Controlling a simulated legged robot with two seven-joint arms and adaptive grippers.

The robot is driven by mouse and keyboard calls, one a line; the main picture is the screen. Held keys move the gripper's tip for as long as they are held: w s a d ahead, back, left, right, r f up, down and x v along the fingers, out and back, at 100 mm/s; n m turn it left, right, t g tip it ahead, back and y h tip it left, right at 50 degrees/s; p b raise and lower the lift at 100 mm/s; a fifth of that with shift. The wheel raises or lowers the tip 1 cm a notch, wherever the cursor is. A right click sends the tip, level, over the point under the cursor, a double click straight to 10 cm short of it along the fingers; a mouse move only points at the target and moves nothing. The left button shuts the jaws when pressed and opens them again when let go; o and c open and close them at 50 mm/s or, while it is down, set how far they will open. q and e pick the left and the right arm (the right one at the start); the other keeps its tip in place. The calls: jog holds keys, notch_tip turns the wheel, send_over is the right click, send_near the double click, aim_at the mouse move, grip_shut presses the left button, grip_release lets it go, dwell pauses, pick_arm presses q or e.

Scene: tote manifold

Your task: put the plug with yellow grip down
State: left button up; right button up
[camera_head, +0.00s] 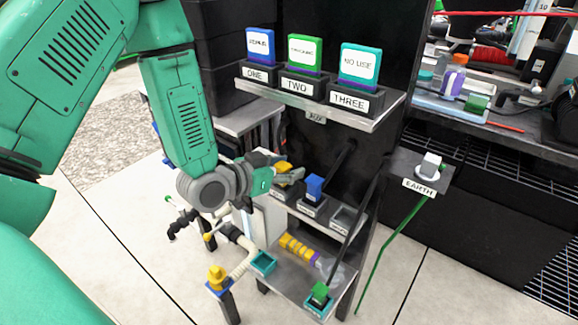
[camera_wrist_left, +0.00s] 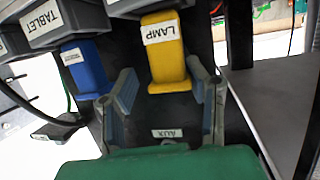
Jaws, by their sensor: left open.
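The plug with yellow grip (camera_head: 283,167) is at the left place of the middle shelf, partly hidden by my left gripper (camera_head: 287,178). In the left wrist view the yellow grip (camera_wrist_left: 166,62) has a LAMP label and meets a dark block at the top of the picture. My left gripper (camera_wrist_left: 161,78) is open, with one finger on each side of the grip's near end. Gaps show between the fingers and the grip. How far the plug sits in its holder is hidden. My right gripper is not in view.
An empty-looking holder (camera_head: 346,219) is farther right. Hoses and a teal socket (camera_head: 262,263) lie below.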

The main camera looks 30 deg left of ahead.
pick_arm(q)
jog(key=p+v, duration=0.5)
jog(key=v, duration=0.7)
jog(key=s+d+f+g+y, duration=0.1)
jog(key=s+f+g, duration=0.15)
jog(key=f, duration=0.35)
jog(key=s+d+f+g, duration=0.1)
jog(key=s+f+g, duration=0.1)
jog(key=f+g, duration=0.35)
jog(key=s+d+f+n+g+y, duration=0.1)
jog(key=s+f+g, duration=0.1)
jog(key=s+f, duration=0.3)
jog(key=s+d+f+n+g+y, duration=0.1)
jog(key=s+d+f+g+y, duration=0.1)
jog(key=s, duration=0.7)
notch_tip(320, 180, down, 3)
jog(key=shift+d+r+n+g, duration=0.1)
jog(key=shift+d+n+g, duration=0.2)
jog(key=shift+g, duration=0.4)
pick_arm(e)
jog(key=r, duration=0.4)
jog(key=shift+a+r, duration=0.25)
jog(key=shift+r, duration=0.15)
pick_arm(q)
jog(key=shift+s+a, duration=0.15)
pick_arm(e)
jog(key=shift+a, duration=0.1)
